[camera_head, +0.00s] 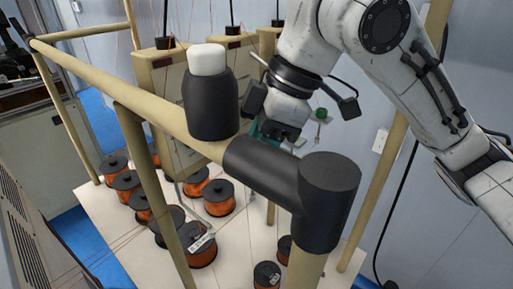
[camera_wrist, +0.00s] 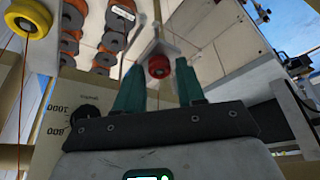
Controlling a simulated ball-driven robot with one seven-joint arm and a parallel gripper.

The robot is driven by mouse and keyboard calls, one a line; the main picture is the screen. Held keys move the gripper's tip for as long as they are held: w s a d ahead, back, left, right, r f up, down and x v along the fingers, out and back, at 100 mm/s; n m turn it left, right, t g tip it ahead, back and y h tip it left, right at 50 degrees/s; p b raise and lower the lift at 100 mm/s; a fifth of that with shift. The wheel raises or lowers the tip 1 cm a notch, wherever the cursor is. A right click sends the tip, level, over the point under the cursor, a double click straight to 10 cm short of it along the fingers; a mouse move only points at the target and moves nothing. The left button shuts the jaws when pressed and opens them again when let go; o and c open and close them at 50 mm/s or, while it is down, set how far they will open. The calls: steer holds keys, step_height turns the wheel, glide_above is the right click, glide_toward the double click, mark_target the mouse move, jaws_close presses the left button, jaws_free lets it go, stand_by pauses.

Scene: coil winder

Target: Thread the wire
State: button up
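A red pulley wheel (camera_wrist: 158,66) on a pale bracket shows beyond the gap between the fingertips. A thin red wire (camera_wrist: 24,70) runs down from a yellow pulley wheel (camera_wrist: 30,20) at the left of the wrist view, apart from the fingers. I cannot tell where the wire's free end is.
A beige frame bar (camera_head: 120,100) with a black corner joint (camera_head: 328,195) crosses close in front. Several copper-coloured spools (camera_head: 219,196) stand on the white table (camera_head: 235,265). Beige tensioner boxes (camera_head: 160,80) stand behind. A black dial (camera_wrist: 85,118) is left of the fingers.

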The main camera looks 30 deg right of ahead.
steer(key=shift+o, duration=1.3)
steer(key=b+v, duration=0.1)
steer(key=v, duration=0.9)
steer(key=shift+r, duration=0.35)
